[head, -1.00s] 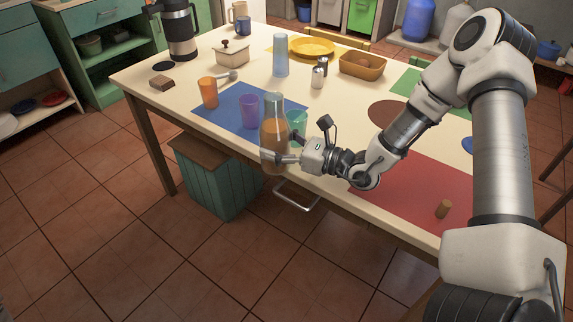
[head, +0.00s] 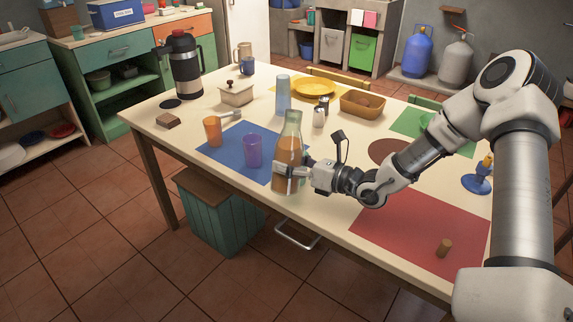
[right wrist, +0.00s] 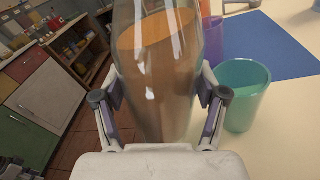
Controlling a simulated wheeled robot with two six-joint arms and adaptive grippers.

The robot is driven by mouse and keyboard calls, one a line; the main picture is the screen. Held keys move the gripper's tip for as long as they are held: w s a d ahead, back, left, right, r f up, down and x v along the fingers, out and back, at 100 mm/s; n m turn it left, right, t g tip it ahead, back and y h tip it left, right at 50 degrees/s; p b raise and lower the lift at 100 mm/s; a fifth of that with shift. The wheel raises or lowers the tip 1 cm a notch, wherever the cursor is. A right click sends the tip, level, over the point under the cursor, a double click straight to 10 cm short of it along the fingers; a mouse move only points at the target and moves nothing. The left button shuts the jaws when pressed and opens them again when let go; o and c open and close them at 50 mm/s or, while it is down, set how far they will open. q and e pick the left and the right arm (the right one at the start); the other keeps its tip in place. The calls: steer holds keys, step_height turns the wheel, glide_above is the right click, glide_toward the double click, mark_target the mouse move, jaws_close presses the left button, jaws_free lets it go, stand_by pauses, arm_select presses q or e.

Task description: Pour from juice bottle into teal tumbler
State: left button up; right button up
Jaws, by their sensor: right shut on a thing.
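The juice bottle (head: 289,150) is clear glass with orange-brown juice, and stands about upright in the head view near the table's front edge. My right gripper (head: 291,170) is shut around its body; both fingers show on its sides in the right wrist view (right wrist: 160,100). I cannot tell whether its base touches the table. The teal tumbler (right wrist: 244,98) stands upright just right of the bottle in the right wrist view, apart from it; its inside looks empty. In the head view it is mostly or fully hidden behind the bottle and gripper. My left gripper is not in view.
A purple tumbler (head: 252,151) and an orange tumbler (head: 212,131) stand near the blue mat (head: 228,152), left of the bottle. A tall blue glass (head: 283,95) and shakers (head: 319,117) stand behind.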

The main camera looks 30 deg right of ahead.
mark_target(278, 181)
steer(key=shift+w+d+r+p, duration=0.2)
steer(key=shift+d+r+p, duration=0.1)
steer(key=shift+r, duration=0.3)
steer(key=shift+s+a+f+m, duration=0.2)
steer(key=shift+a+f+m, duration=0.05)
steer(key=shift+f+m, duration=0.2)
steer(key=shift+s+a+f+m+b, duration=0.3)
steer(key=shift+s+a+f+m, duration=0.1)
steer(key=shift+a+f+m, duration=0.2)
steer(key=shift+s+a+f+m+b, duration=0.25)
steer(key=shift+s+a+f+m, duration=0.15)
steer(key=shift+f+m, duration=0.25)
steer(key=shift+s+a+r+m+g, duration=0.1)
steer(key=shift+s+a+m+g, duration=0.05)
steer(key=shift+a+m+g, duration=0.2)
steer(key=shift+s+a+m+p, duration=0.25)
steer(key=shift+m+p, duration=0.15)
steer(key=shift+m, duration=0.15)
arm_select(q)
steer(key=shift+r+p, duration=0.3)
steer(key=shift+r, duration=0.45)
arm_select(e)
steer(key=m, duration=0.1)
steer(key=s+a+m, duration=0.1)
steer(key=m, duration=0.1)
steer(key=shift+s+a+f+g+y, duration=0.1)
steer(key=shift+a+f+g+y, duration=0.2)
steer(key=shift+f, duration=0.1)
